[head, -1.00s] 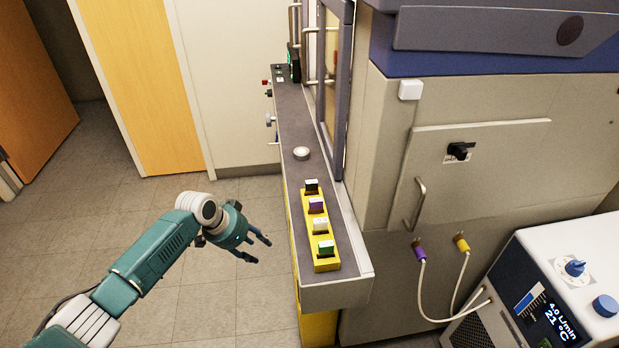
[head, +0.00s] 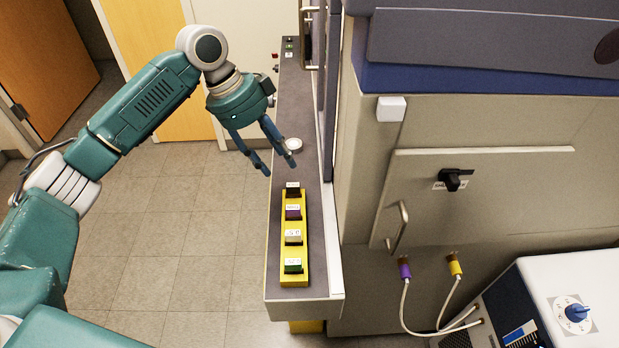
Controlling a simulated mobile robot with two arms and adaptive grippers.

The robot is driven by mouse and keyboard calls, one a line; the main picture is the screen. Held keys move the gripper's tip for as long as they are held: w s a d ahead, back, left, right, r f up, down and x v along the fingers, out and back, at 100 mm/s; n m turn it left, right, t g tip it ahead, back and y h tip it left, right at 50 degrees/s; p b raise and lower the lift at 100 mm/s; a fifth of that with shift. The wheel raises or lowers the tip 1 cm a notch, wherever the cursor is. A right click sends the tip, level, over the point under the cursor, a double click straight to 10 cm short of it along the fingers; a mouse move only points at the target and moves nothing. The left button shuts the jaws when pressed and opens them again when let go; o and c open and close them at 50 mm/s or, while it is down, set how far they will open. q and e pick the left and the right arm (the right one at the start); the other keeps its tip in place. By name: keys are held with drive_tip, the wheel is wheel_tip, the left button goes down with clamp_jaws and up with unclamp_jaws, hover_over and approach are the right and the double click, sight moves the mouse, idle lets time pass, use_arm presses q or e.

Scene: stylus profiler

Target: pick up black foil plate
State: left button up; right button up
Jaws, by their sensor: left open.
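The black foil plate (head: 293,190) stands in the far end slot of a yellow rack (head: 302,275) on the narrow grey ledge, with a white label on its top. My left gripper (head: 280,168) is open and empty. Its fingers point down, above and just beyond the black plate, apart from it in the picture. Purple (head: 293,213), cream (head: 293,238) and green (head: 293,266) plates stand in the same rack, nearer to me. My right gripper is not in view.
A round white disc (head: 293,144) lies on the ledge beyond the rack, partly behind my fingers. The large grey machine (head: 480,215) rises right of the ledge. Purple (head: 404,270) and yellow (head: 456,265) connectors carry hoses to a white unit (head: 560,285). The floor at left is open.

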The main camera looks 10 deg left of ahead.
sight(290, 186)
use_arm(q)
drive_tip(key=f, duration=0.3)
drive_tip(key=d+f+p, duration=0.1)
drive_tip(key=shift+s+d+f, duration=0.1)
drive_tip(key=shift+s+f, duration=0.1)
drive_tip(key=shift+s, duration=0.2)
drive_tip(key=p+x, duration=0.1)
drive_tip(key=x, duration=0.3)
drive_tip(key=shift+w+d+f+p, duration=0.1)
drive_tip(key=shift+d+f+p, duration=0.05)
drive_tip(key=shift+f+p, duration=0.25)
drive_tip(key=shift+f, duration=0.1)
drive_tip(key=c, duration=0.7)
clamp_jaws()
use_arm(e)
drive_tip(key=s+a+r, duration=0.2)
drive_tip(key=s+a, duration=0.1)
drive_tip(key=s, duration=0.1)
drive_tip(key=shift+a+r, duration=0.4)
